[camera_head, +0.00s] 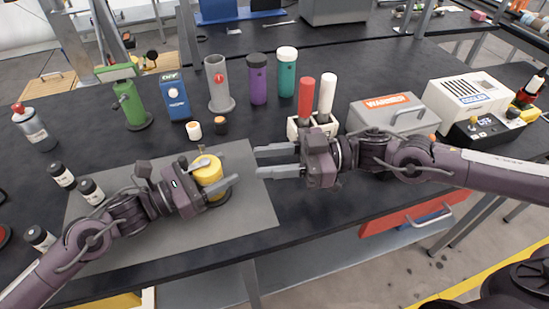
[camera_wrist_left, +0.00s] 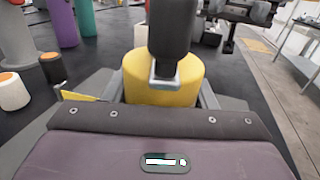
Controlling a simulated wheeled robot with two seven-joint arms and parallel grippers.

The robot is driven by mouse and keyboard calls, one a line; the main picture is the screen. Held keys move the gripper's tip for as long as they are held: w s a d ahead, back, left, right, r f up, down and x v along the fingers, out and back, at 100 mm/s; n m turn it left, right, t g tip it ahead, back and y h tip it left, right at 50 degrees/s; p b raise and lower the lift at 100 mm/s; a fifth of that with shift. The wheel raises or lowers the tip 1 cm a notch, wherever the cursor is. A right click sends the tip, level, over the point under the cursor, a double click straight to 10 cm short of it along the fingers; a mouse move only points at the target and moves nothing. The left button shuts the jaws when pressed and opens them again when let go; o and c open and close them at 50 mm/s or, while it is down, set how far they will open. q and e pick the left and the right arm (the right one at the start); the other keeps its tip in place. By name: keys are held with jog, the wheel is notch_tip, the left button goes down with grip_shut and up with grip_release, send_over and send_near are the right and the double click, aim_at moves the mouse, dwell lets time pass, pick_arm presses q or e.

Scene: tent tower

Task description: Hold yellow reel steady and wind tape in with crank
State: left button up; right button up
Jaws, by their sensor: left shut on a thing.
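The yellow reel (camera_head: 210,172) stands on the grey mat (camera_head: 255,205) in the head view. A small grey crank (camera_head: 201,162) shows on its top. My left gripper (camera_head: 217,180) is shut on the reel, with a finger on either side. In the left wrist view the reel (camera_wrist_left: 185,78) sits between the fingers, partly hidden by a dark upright cylinder (camera_wrist_left: 172,30) with a metal piece at its foot, which may be the crank handle. A yellow strip (camera_wrist_left: 78,96), perhaps tape, shows left of the reel. My right gripper (camera_head: 268,161) is open and empty, right of the reel and apart from it.
Behind the reel stand a white jar (camera_head: 194,130), a dark jar (camera_head: 220,126), a green stand (camera_head: 130,105) and a grey tube (camera_head: 219,90). A white holder (camera_head: 300,131) with red and white handles is behind my right gripper. Small bottles (camera_head: 62,174) are at left. The mat's front is clear.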

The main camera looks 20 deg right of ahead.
aim_at(181, 158)
jog(key=shift+d, duration=0.25)
jog(key=shift+a, duration=0.1)
dwell(0.3)
jog(key=a+r+n+g+h, duration=0.15)
jog(key=a+n+g, duration=0.35)
jog(key=n, duration=1.1)
jog(key=a+r+n+g+h, duration=0.15)
jog(key=a+n+g, duration=0.4)
jog(key=n, duration=1.05)
jog(key=w+d+r+n+h, duration=0.2)
jog(key=w+d+n+h, duration=0.15)
jog(key=w+n, duration=0.75)
jog(key=shift+n+t+y, duration=0.25)
jog(key=shift+n+t, duration=0.1)
jog(key=shift+n, duration=0.05)
jog(key=x, duration=0.7)
jog(key=s+x, duration=0.1)
jog(key=x, duration=0.3)
jog(key=shift+s+d+f, duration=0.1)
jog(key=shift+f, duration=0.3)
grip_shut()
